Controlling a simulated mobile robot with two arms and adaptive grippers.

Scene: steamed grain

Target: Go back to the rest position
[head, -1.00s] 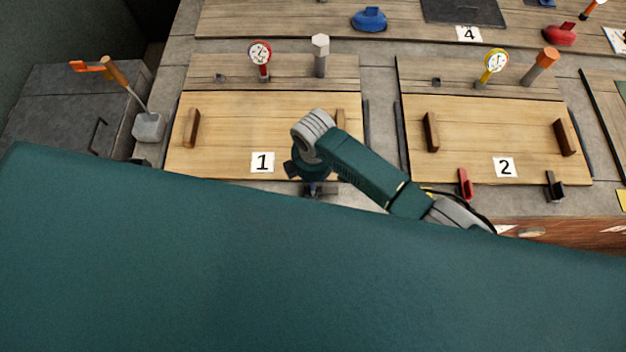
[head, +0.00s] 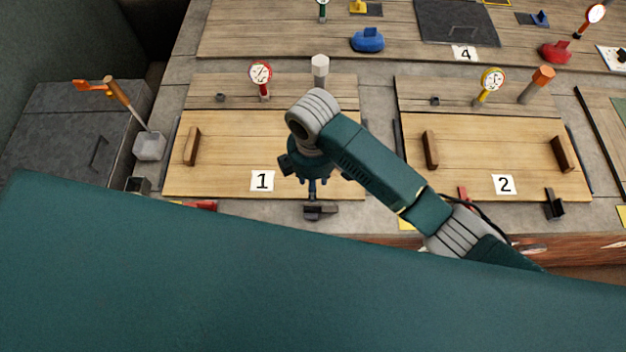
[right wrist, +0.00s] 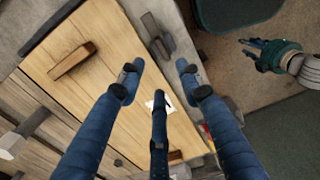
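My right arm comes in from the lower right in the head view. Its gripper (head: 312,190) hangs over the front edge of wooden board 1 (head: 225,145), beside a dark block (head: 320,212). In the right wrist view its blue fingers (right wrist: 160,85) are spread apart with nothing held between them. The board (right wrist: 85,85) and a dark block (right wrist: 157,38) lie beyond the fingers.
My large teal body part covers the bottom of the head view. Board 2 (head: 500,145) lies to the right.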

